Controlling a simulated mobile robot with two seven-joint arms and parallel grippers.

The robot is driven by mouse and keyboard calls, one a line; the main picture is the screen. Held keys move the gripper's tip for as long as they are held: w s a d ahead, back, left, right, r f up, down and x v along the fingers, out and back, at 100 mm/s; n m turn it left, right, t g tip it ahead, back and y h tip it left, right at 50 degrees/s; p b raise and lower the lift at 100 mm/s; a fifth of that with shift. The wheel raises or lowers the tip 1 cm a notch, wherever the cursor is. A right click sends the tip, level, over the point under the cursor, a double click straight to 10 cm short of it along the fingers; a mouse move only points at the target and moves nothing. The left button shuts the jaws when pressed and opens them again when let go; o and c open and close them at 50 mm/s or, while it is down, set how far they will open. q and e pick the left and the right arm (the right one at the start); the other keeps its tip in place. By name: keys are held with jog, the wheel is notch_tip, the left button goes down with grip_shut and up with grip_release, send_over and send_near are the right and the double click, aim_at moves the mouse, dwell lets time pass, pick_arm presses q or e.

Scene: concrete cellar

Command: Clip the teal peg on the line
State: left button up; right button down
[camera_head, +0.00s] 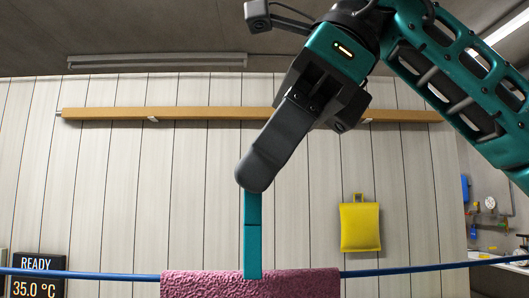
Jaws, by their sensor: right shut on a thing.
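My right gripper (254,180) comes in from the upper right and points down, shut on the upper end of the teal peg (252,240). The peg hangs upright below the fingertips. Its lower end overlaps the top edge of a purple-pink towel (200,286) draped over the line. The line (405,270) is a blue cord running across the bottom of the view and shows on both sides of the towel. I cannot tell whether the peg straddles the line or is in front of it. My left gripper is not in view.
A yellow pouch (360,226) hangs on the pale panelled wall behind, right of the peg. A wooden rail (200,113) runs along the wall. A dark display (38,276) reading "READY 35.0 °C" stands at lower left. A bench with tools is at far right.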

jog(key=shift+f+b, duration=0.5)
jog(key=shift+f, duration=0.4)
jog(key=c, duration=1.4)
grip_release()
jog(key=o, duration=0.6)
jog(key=shift+r, duration=0.1)
